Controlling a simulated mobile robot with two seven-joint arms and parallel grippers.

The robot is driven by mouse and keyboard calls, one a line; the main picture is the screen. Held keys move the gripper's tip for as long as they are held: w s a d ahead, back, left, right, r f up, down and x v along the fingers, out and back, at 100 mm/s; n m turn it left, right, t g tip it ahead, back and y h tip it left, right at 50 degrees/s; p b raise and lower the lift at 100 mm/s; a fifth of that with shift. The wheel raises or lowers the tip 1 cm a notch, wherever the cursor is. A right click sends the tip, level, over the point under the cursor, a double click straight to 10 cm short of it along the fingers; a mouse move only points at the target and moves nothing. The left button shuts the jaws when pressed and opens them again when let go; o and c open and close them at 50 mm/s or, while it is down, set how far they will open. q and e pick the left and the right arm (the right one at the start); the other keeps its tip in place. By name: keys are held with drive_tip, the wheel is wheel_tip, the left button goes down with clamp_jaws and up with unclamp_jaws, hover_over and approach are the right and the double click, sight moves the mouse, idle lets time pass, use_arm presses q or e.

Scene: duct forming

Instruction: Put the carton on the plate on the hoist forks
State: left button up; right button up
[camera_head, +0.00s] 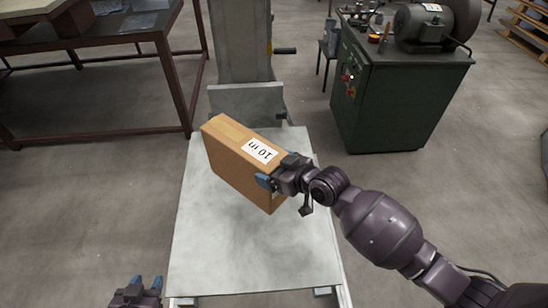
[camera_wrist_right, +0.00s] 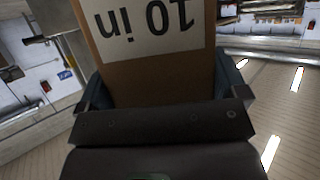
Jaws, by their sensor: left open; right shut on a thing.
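A brown carton (camera_head: 232,170) with a white "10 in" label is at the middle of the head view, over the pale plate (camera_head: 205,255) on the hoist. It stands upright, turned at an angle to the plate. I cannot tell whether its bottom touches the plate. My right gripper (camera_head: 268,183) is shut on the carton's near right end. In the right wrist view the carton (camera_wrist_right: 150,75) fills the space between the fingers. My left gripper (camera_head: 143,284) is open and empty at the bottom left, away from the plate. The hoist forks are mostly hidden under the plate.
The hoist's grey mast (camera_head: 240,45) rises behind the plate. A green machine cabinet (camera_head: 390,100) with a motor stands at the right back. A dark-framed table (camera_head: 110,60) is at the left back. The floor on both sides of the plate is clear.

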sight(280, 196)
drive_tip(key=shift+a+f+b, duration=0.1)
drive_tip(key=shift+f+b, duration=1)
drive_tip(key=shift+f, duration=3.85)
drive_tip(key=shift+w+f, duration=0.1)
drive_tip(key=shift+f, duration=0.35)
use_arm(q)
drive_tip(key=f, duration=0.2)
drive_tip(key=s+f, duration=0.1)
drive_tip(key=shift+f, duration=0.35)
use_arm(e)
drive_tip(key=shift+r, duration=0.1)
drive_tip(key=shift+f, duration=0.2)
drive_tip(key=o, duration=1.5)
drive_tip(key=shift+f, duration=0.1)
use_arm(q)
drive_tip(key=shift+w+r, duration=0.2)
drive_tip(key=shift+w, duration=0.05)
use_arm(e)
drive_tip(key=shift+o, duration=0.2)
use_arm(q)
drive_tip(key=shift+r, duration=0.1)
